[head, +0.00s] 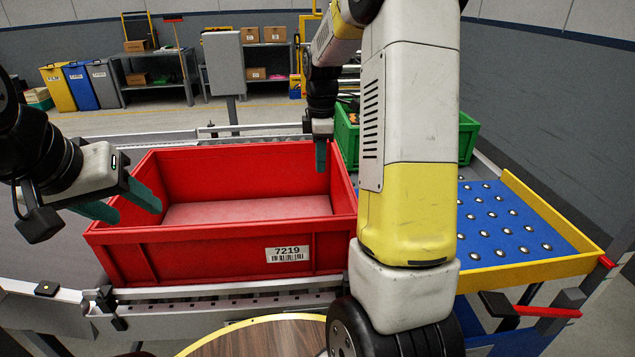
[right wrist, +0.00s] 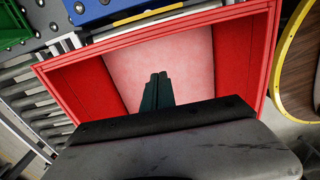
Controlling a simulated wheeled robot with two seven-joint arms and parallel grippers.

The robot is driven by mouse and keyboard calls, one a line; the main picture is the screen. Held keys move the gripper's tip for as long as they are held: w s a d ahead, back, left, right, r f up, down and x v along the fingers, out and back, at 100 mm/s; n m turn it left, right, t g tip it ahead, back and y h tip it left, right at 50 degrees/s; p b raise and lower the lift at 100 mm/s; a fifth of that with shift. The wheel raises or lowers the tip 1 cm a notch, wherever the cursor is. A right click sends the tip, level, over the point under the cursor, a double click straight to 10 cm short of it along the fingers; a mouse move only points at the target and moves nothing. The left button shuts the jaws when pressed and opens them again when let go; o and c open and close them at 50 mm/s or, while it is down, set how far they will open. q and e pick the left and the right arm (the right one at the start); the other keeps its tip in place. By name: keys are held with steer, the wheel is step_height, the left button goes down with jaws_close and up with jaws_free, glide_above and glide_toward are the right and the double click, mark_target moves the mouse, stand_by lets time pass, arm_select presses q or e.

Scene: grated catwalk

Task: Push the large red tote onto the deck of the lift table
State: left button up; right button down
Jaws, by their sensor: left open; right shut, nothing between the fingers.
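The large red tote (head: 200,240), labelled 7219, sits upright on the roller conveyor; its visible interior holds nothing. The lift table's blue deck (head: 530,225), with metal balls and a yellow rim, lies to its right. My left gripper (head: 138,213) is open at the tote's left wall, one finger showing on the inner side; contact cannot be told. My right gripper (head: 320,168) is shut and empty near the back right corner. The right wrist view shows its closed fingers (right wrist: 157,90) over the tote's pale floor.
A green tote (head: 467,140) stands behind my right arm, beyond the deck. A round wooden top with a yellow edge (head: 260,338) is at the front. A grey panel on a post (head: 225,65) stands behind the conveyor. Shelves and bins are far back.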

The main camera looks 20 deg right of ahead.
steer(key=d+f, duration=0.4)
steer(key=f, duration=0.6)
steer(key=shift+s+f, duration=0.2)
steer(key=shift+s, duration=0.1)
